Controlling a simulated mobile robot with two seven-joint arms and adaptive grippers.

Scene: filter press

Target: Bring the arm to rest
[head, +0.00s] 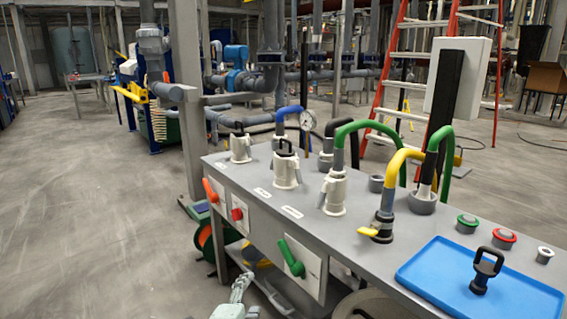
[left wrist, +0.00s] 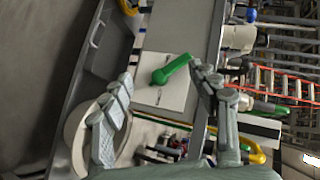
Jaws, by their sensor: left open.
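My left gripper (head: 240,290) shows at the bottom edge of the head view, low in front of the grey bench (head: 335,235); only its end is visible. In the left wrist view its two grey fingers (left wrist: 160,80) are spread wide with nothing between them in contact. Beyond them is the green lever (head: 292,258) on a white plate on the bench front; the lever also shows in the left wrist view (left wrist: 170,70). The gripper appears apart from the lever. My right gripper is not in view.
An orange lever (head: 210,190) and a red knob (head: 237,214) sit on the bench front. The top carries white couplings (head: 286,168), coloured hoses, a yellow-handled valve (head: 382,225) and a blue tray (head: 445,278) with a black-handled part (head: 486,269). The floor at left is open.

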